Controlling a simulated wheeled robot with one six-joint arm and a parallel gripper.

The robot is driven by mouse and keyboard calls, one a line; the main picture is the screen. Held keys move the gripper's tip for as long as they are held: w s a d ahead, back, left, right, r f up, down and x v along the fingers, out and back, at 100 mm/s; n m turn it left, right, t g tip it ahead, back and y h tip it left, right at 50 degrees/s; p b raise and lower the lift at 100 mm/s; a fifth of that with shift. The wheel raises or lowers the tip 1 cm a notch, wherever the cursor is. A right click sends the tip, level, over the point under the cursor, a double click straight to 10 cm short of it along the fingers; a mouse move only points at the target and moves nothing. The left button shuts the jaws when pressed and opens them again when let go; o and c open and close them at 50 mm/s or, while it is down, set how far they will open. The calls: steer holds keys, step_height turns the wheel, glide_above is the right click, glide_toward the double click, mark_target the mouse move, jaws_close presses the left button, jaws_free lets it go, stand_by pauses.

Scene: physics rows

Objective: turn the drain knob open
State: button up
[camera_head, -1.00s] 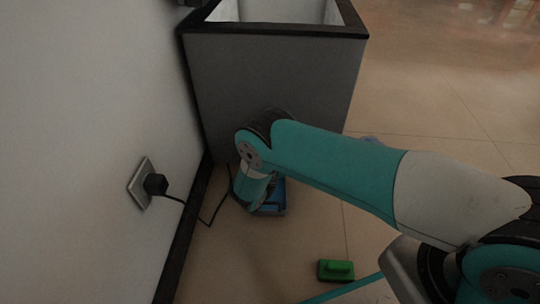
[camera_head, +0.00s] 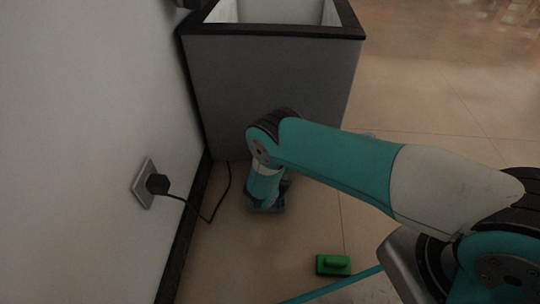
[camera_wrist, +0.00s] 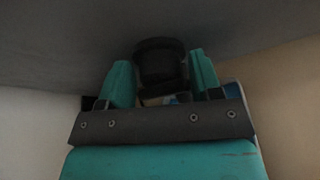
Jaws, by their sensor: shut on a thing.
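The drain knob (camera_wrist: 160,58) is a dark, round, stubby piece in the wrist view, on the underside of a grey surface. My gripper (camera_wrist: 162,68) has one teal finger on each side of it and is shut on it. The knob's lower part and exact turn are hard to make out in the dim light. In the head view my arm hides the knob and the fingers, low in front of the grey box (camera_head: 270,85).
A wall with a socket and black plug (camera_head: 157,184) is on the left; its cord (camera_head: 207,218) runs along the floor towards the box. The floor at right is open.

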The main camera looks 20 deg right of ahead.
stand_by(0.3)
steer(key=o, duration=0.6)
steer(key=shift+p+v, duration=4.6)
steer(key=shift+v, duration=4.1)
steer(key=shift+s+d+f, duration=0.1)
steer(key=shift+f, duration=0.05)
